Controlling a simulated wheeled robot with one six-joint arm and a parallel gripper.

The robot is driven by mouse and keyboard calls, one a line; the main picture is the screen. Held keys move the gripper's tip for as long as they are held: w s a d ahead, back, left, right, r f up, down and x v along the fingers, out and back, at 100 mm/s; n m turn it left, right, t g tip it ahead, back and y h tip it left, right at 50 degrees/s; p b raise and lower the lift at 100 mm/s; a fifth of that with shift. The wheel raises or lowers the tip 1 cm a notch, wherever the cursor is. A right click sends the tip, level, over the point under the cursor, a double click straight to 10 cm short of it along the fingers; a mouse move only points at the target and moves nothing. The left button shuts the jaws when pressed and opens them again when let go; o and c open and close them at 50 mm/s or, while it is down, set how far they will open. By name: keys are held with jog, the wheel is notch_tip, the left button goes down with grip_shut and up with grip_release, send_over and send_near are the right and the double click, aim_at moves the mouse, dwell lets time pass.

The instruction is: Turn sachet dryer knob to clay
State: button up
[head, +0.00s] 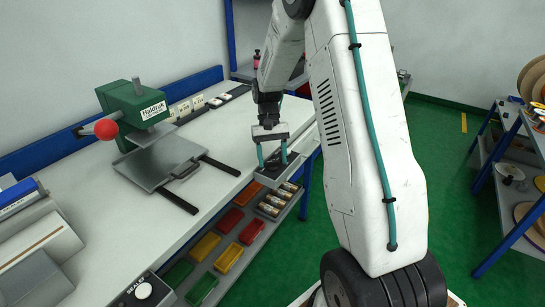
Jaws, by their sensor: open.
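My gripper (273,165) points down at the right edge of the bench, with its two teal fingers apart. Nothing shows between the fingers. Below and around the fingertips is a small grey, dark-topped unit (262,181) at the bench edge; its details are too small to read and partly behind the fingers. A white round knob (143,290) sits on a black box at the bottom edge, with lettering like "SEALT" beside it, well apart from my gripper. I cannot tell which unit is the sachet dryer, and no clay mark is readable.
A green press (130,108) with a red ball handle stands on the white bench (215,195), a grey plate before it. Colored bins (229,258) fill a shelf below. A blue rack (500,165) stands at right. Green floor lies between.

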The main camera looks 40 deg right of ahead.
aim_at(273, 162)
jog(key=v, duration=0.7)
jog(key=shift+r, duration=0.35)
jog(key=shift+w+d, duration=0.1)
jog(key=s, duration=0.1)
jog(key=s+a, duration=0.1)
jog(key=s, duration=0.1)
jog(key=shift+s+a, duration=0.35)
jog(key=shift+s, duration=0.05)
jog(key=s+a+r+n+t, duration=0.1)
jog(key=s+a+r, duration=0.3)
jog(key=s, duration=0.5)
jog(key=s+a+r+n+t+h, duration=0.1)
jog(key=s+a+r+n+t, duration=0.1)
jog(key=s+a+r, duration=0.3)
jog(key=s+a+r+n+t, duration=0.1)
jog(key=s+a+r, duration=0.4)
jog(key=s, duration=0.8)
jog(key=shift+a+n+t+h, duration=0.4)
jog(key=shift+a+t, duration=0.4)
jog(key=shift+a, duration=0.35)
